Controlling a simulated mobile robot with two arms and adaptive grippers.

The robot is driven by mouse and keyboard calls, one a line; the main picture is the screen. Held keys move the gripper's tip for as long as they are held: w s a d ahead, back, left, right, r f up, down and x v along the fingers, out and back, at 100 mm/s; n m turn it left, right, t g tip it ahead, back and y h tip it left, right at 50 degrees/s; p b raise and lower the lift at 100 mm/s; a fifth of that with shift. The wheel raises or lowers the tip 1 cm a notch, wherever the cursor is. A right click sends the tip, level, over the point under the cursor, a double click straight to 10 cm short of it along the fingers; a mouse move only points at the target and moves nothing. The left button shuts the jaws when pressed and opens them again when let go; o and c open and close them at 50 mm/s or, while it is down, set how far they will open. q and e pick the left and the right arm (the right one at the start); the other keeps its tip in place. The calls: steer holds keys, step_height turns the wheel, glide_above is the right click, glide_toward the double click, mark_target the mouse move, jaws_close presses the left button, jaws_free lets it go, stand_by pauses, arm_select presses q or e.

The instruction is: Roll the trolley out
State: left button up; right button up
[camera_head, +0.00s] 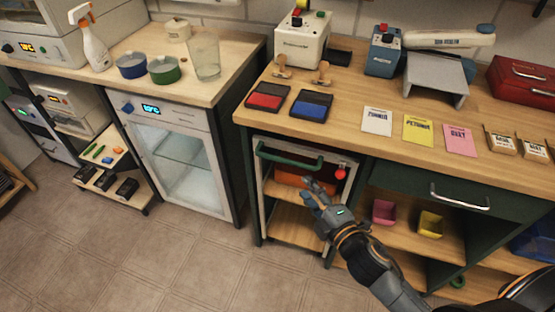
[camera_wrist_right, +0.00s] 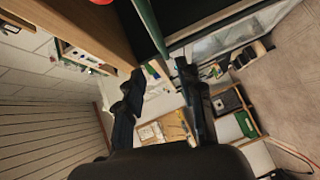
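The trolley (camera_head: 290,232) stands under the wooden workbench, with light posts, wooden shelves and a green bar handle (camera_head: 284,157) across its front top. A red knob (camera_head: 341,173) shows near its right post. My right gripper (camera_head: 310,188) is in front of the trolley, below and right of the handle's middle, fingers spread and empty. In the right wrist view the green handle (camera_wrist_right: 151,27) runs down toward the gap between the open fingertips (camera_wrist_right: 158,78); I cannot tell whether they touch it. My left gripper is not in view.
An orange item (camera_head: 291,177) sits inside the trolley. A glass-door cabinet (camera_head: 180,160) stands to the left, and a drawer handle (camera_head: 460,199) and open shelves with pots are to the right. The tiled floor (camera_head: 190,270) before the trolley is clear apart from my arm above it.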

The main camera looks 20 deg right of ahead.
mark_target(287, 163)
steer(key=x, duration=1.3)
steer(key=shift+w+f, duration=0.1)
steer(key=shift+w, duration=0.05)
steer(key=shift+d, duration=0.1)
jaws_close()
